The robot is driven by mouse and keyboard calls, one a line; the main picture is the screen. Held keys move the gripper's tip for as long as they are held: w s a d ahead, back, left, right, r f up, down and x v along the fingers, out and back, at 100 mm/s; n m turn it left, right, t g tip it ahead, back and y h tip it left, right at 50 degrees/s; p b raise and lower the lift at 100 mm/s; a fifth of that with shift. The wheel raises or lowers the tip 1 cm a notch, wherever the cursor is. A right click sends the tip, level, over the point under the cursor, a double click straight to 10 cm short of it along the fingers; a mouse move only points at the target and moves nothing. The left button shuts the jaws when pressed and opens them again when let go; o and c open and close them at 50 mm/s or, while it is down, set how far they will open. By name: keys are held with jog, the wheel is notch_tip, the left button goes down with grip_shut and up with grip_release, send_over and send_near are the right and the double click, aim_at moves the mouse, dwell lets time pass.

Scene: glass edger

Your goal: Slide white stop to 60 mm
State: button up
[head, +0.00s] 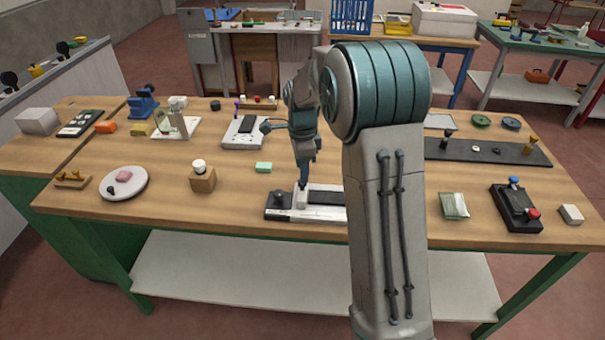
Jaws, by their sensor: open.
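A slide fixture (279,212) with a dark base and a pale scale strip lies near the front edge of the bench, left of my forearm. The white stop (302,199) stands upright on it, left of a dark bar (326,198). My gripper (303,186) points down right at the top of the white stop. It is open; whether its fingers touch or straddle the stop is too small to tell. The fixture's right end is hidden behind my arm. The scale marks cannot be read.
A round white plate (124,184) is farther left. To the right are a glass pad (454,206) and a black device with blue and red knobs (516,207).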

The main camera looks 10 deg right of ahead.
aim_at(302, 190)
jog(key=shift+f, duration=1.8)
